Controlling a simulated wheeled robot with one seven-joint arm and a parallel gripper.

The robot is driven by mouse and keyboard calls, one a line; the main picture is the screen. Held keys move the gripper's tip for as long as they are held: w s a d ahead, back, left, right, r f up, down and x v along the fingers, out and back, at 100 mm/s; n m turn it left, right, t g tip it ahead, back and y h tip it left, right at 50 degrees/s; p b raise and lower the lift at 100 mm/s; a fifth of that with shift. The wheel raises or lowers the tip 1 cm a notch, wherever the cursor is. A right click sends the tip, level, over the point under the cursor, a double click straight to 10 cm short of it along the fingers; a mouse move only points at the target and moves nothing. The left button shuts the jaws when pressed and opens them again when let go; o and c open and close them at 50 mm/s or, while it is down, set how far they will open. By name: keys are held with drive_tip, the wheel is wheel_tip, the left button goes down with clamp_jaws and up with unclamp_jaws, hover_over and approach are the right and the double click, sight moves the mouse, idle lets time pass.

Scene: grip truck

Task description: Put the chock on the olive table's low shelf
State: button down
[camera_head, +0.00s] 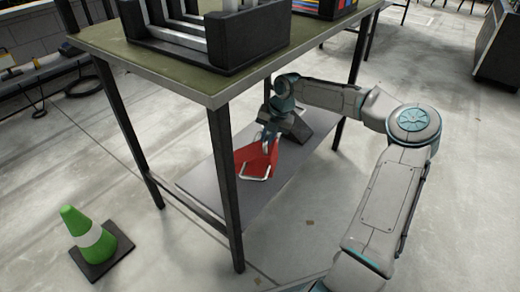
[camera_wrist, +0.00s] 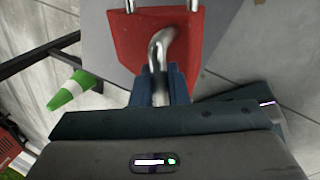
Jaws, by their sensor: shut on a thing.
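The red chock (camera_head: 255,158) with a bent metal handle is under the olive table (camera_head: 125,52), at its grey low shelf (camera_head: 208,180). My gripper (camera_head: 269,134) reaches in below the tabletop from the right. In the wrist view, the blue fingers of my gripper (camera_wrist: 160,88) are shut on the metal handle of the chock (camera_wrist: 133,38). The grey shelf (camera_wrist: 98,45) shows behind the chock there. I cannot tell whether the chock touches the shelf or hangs just above it.
Dark table legs (camera_head: 226,185) frame the shelf. A black rack (camera_head: 205,45) stands on the tabletop. A green and white cone (camera_head: 88,235) stands on the floor at lower left. The visible left part of the shelf is bare.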

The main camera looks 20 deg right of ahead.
sight(260, 145)
drive_tip(key=w+a+f, duration=0.2)
drive_tip(key=shift+w+b, duration=0.4)
drive_tip(key=shift+d+f+b, duration=0.1)
drive_tip(key=shift+f+b, duration=1)
drive_tip(key=shift+f, duration=0.85)
drive_tip(key=c, duration=1.4)
unclamp_jaws()
drive_tip(key=p+v, duration=0.4)
drive_tip(key=v, duration=0.8)
drive_tip(key=shift+s+p, duration=0.1)
drive_tip(key=shift+p, duration=0.25)
